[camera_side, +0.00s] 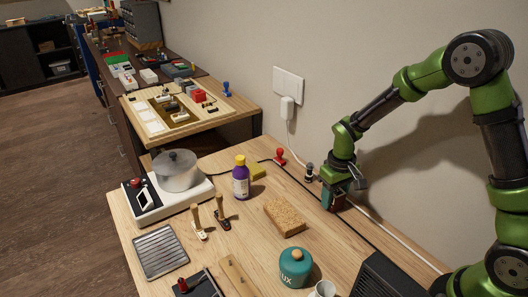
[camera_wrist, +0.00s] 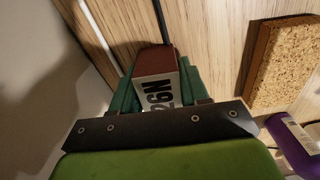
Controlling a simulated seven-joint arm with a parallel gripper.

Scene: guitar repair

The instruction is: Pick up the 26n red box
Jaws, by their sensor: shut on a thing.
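The red box (camera_wrist: 154,62) shows in the wrist view, with a dark red face and a white label reading "26N". My gripper (camera_wrist: 157,82) has its green fingers on both sides of the box and is shut on it. In the side view my gripper (camera_side: 334,197) points down at the back of the wooden table, near the wall. There the box is mostly hidden by the fingers. I cannot tell whether it touches the table.
A cork-like block (camera_side: 285,217) lies left of my gripper; it also shows in the wrist view (camera_wrist: 284,62). A purple bottle (camera_side: 240,178), a teal jar (camera_side: 295,267) and a pot on a hot plate (camera_side: 176,171) stand farther off. Cables (camera_side: 368,210) run along the wall side.

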